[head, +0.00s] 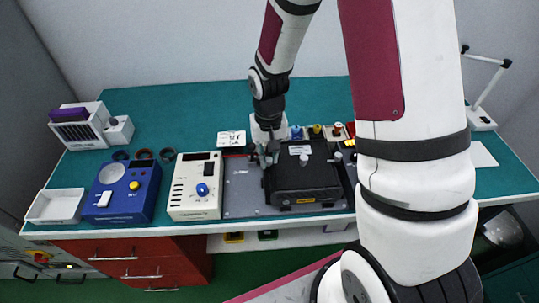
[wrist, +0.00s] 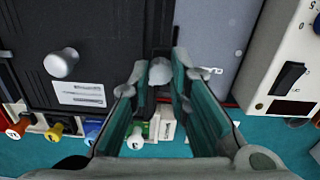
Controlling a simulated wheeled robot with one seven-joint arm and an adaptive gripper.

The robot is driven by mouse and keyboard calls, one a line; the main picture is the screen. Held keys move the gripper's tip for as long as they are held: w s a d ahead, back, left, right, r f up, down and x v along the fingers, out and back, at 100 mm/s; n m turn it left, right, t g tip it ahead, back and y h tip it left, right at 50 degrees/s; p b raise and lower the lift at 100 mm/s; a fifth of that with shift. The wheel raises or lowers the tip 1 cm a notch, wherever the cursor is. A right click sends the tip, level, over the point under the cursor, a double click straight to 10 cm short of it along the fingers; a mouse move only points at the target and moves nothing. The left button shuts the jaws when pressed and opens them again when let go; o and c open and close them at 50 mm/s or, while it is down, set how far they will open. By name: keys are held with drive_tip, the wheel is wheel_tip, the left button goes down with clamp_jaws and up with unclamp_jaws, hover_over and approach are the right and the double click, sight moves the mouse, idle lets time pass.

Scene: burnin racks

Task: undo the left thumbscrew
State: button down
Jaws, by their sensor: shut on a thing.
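The black module (head: 305,180) lies on a grey plate on the bench; it fills the upper left of the wrist view (wrist: 110,35). The left thumbscrew (wrist: 160,72), a pale rounded head, sits at the module's side edge. My gripper (wrist: 160,76) is shut on it, one finger on each side. In the head view my gripper (head: 266,155) is at the module's left edge and hides most of the screw. A light knob (head: 304,159) stands on the module's top, beside a white label; it also shows in the wrist view (wrist: 62,62).
A cream instrument (head: 195,187) with a blue knob and a blue instrument (head: 122,192) stand to the left. A white tray (head: 56,206) is at the far left. Coloured connectors (wrist: 55,130) line the module's back. The teal bench behind is mostly clear.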

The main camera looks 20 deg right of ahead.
sight(268, 159)
drive_tip(key=shift+n, duration=1.6)
drive_tip(key=shift+n+p, duration=0.3)
drive_tip(key=c, duration=1.5)
unclamp_jaws()
wheel_tip(268, 159, up, 12)
drive_tip(key=shift+r, duration=0.1)
